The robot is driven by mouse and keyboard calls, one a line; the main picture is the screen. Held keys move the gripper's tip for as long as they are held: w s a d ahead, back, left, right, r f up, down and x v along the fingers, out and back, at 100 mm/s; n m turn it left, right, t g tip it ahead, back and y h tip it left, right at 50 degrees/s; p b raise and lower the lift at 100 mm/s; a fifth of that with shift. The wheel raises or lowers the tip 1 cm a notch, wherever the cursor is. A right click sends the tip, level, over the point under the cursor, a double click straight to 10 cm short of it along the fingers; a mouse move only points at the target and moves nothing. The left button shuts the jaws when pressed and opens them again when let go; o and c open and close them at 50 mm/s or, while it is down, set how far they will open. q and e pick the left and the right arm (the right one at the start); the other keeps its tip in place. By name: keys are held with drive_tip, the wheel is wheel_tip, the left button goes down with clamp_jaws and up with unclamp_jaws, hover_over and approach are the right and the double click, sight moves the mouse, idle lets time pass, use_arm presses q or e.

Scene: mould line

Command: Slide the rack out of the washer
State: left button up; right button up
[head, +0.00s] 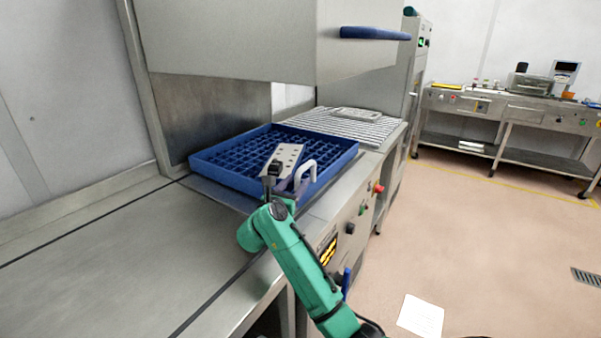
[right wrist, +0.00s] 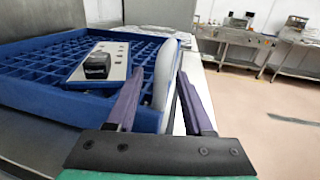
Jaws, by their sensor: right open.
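The blue rack (head: 222,172) is a square grid tray. It sits on the washer's bed, under the raised steel hood (head: 230,40), with its near side exposed. A pale loop handle (head: 306,174) stands at its near right side and also shows in the right wrist view (right wrist: 164,72). A grey plate with holes and a black block (right wrist: 97,65) lies in the rack. My right gripper (head: 287,184) is at the handle. In the right wrist view its two purple fingers are open, one on each side of the handle. My left gripper is out of view.
A bare steel table (head: 100,250) extends left and toward me from the rack. A slatted outfeed (head: 345,125) with a grey part lies beyond. The washer's front panel has knobs and a red button (head: 378,188). A workbench (head: 510,105) stands at the back right.

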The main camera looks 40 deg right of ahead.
drive_tip(key=x, duration=0.3)
drive_tip(key=shift+w+d+r, duration=0.1)
drive_tip(key=shift+d+r, duration=0.05)
drive_tip(key=shift+d, duration=0.05)
drive_tip(key=shift+w+d, duration=0.15)
drive_tip(key=shift+d, duration=0.25)
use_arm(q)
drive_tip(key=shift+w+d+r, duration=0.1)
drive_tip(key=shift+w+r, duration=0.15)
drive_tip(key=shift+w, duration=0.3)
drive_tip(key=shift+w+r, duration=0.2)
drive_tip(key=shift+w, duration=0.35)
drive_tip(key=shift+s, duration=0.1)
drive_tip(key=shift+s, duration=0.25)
use_arm(e)
clamp_jaws()
